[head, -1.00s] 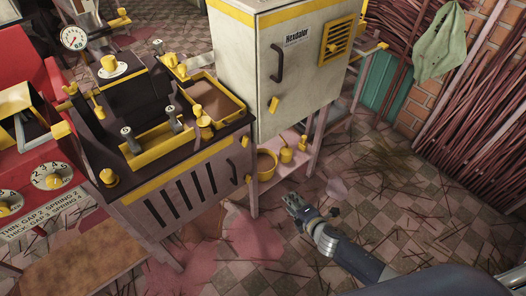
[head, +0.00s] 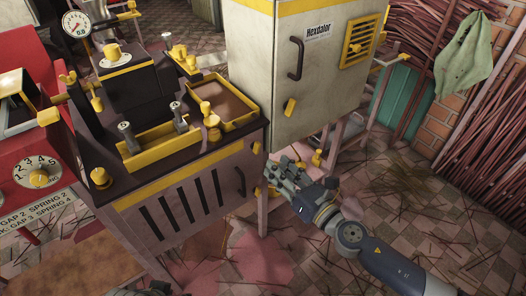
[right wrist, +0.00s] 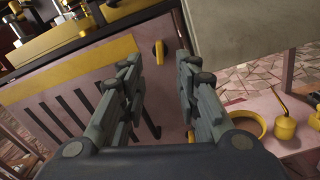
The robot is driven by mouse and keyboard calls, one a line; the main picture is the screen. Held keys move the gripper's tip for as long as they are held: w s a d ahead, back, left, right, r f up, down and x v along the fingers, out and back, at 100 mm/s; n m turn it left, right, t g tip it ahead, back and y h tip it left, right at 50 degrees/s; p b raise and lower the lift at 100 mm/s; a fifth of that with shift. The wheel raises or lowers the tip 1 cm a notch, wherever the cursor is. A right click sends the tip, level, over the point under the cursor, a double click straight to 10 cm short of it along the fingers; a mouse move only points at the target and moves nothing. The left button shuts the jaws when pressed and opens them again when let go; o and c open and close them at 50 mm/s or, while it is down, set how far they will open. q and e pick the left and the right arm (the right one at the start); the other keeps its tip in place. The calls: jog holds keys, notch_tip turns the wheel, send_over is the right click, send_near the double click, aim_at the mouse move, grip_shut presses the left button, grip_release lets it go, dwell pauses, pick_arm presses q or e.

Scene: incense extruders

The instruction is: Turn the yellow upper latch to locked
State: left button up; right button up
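The upper yellow latch (head: 256,148) sits near the top right corner of the dark-slotted front panel (head: 160,190) of the machine bench. In the right wrist view this latch (right wrist: 159,52) stands roughly upright, seen through the gap between my fingers. A lower yellow latch (head: 257,191) shows further down the same edge. My right gripper (head: 279,168) is open and empty, just to the right of the panel and slightly below the upper latch; contact is not seen. A small grey part at the bottom edge of the head view may be my left gripper (head: 150,291), mostly cut off.
A black handle (head: 240,177) is on the panel beside the latches. The pale Hexdalor cabinet (head: 262,70), with its own yellow latch (head: 289,107), stands above right. A yellow bowl (right wrist: 246,123) and pot (right wrist: 285,126) are on the low shelf.

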aim_at(259, 149)
jog(key=x, duration=0.8)
jog(key=shift+w+a, duration=0.2)
grip_shut()
